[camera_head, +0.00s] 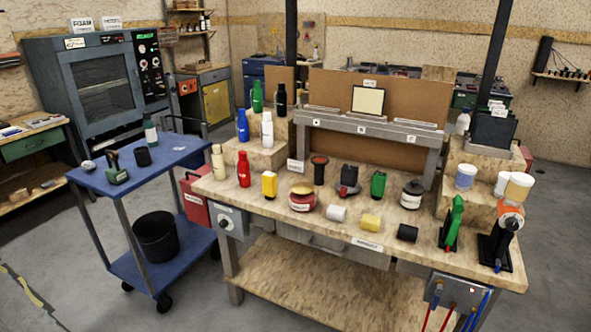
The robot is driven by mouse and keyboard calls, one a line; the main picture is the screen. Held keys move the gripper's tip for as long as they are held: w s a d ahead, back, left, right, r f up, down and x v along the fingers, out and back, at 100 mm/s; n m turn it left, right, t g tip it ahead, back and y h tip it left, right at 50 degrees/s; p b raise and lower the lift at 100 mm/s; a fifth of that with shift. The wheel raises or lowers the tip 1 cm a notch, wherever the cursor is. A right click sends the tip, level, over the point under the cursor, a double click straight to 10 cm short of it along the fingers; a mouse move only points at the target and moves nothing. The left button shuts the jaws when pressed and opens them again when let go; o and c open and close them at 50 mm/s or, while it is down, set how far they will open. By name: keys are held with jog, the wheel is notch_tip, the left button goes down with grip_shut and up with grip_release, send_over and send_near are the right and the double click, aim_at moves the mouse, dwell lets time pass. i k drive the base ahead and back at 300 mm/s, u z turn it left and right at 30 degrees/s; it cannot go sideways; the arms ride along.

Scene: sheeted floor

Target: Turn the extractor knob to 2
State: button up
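A grey control box (229,221) is fixed to the front left corner of the wooden workbench. It carries a round dark knob (224,223) on a pale dial; the marks and the setting are too small to read. A dark control panel (149,66) with several small round controls is on the large grey cabinet (95,85) at the back left. Its labels are also unreadable, and I cannot tell which control is named extractor. My gripper is not in view.
The workbench (335,238) holds bottles, jars and small tools. A blue cart (148,178) with a black bucket (156,236) on its lower shelf stands left of the bench, with a red box (195,203) between them. Open floor (60,245) lies at the front left.

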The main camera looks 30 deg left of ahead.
aim_at(223, 223)
jog(key=z, duration=1.65)
jog(key=k, duration=0.1)
jog(key=u, duration=3.05)
